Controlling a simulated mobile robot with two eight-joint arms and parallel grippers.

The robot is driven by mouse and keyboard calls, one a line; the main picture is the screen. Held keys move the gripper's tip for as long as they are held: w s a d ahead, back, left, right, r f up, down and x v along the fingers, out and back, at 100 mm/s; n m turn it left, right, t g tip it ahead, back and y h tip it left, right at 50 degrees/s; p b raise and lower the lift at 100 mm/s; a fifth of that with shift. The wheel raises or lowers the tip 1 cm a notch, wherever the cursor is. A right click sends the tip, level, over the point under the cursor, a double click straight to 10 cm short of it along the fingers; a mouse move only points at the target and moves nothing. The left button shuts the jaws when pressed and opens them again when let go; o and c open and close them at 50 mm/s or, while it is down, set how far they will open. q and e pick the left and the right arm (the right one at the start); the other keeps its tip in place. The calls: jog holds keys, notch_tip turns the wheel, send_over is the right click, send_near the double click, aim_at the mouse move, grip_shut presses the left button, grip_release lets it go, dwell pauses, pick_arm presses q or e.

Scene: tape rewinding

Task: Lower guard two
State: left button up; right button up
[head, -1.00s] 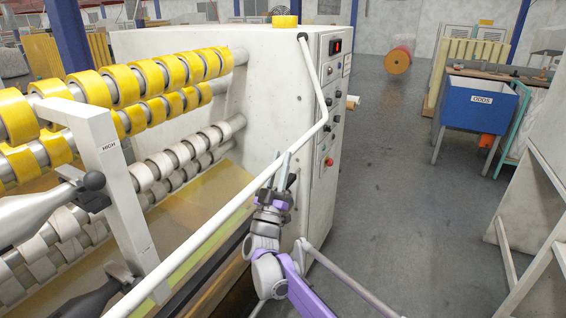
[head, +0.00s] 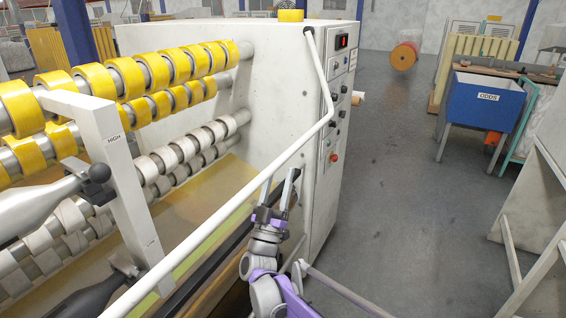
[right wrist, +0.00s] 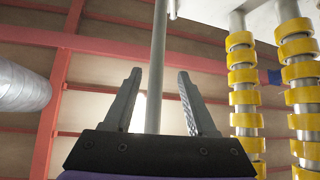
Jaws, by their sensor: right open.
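A white tubular guard bar (head: 238,205) runs from the top corner of the winding machine, bends, and slopes down to the lower left across the machine's front. No label shows which guard it is. My right gripper (head: 280,184) is open just under this bar, its fingertips pointing up at it. In the right wrist view, the bar (right wrist: 158,60) runs lengthwise down the picture between the two spread fingers of my right gripper (right wrist: 158,85). I cannot tell whether it touches them. My left gripper is not in view.
The machine cabinet (head: 255,75) has a button panel on its right side. Yellow tape rolls (head: 130,78) sit on rollers at left, behind a post (head: 120,190) marked HIGH. A second tube (head: 345,292) slopes down at lower right. Grey floor (head: 400,190) is open towards the blue bin (head: 484,105).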

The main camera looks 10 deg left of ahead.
jog(key=v, duration=0.5)
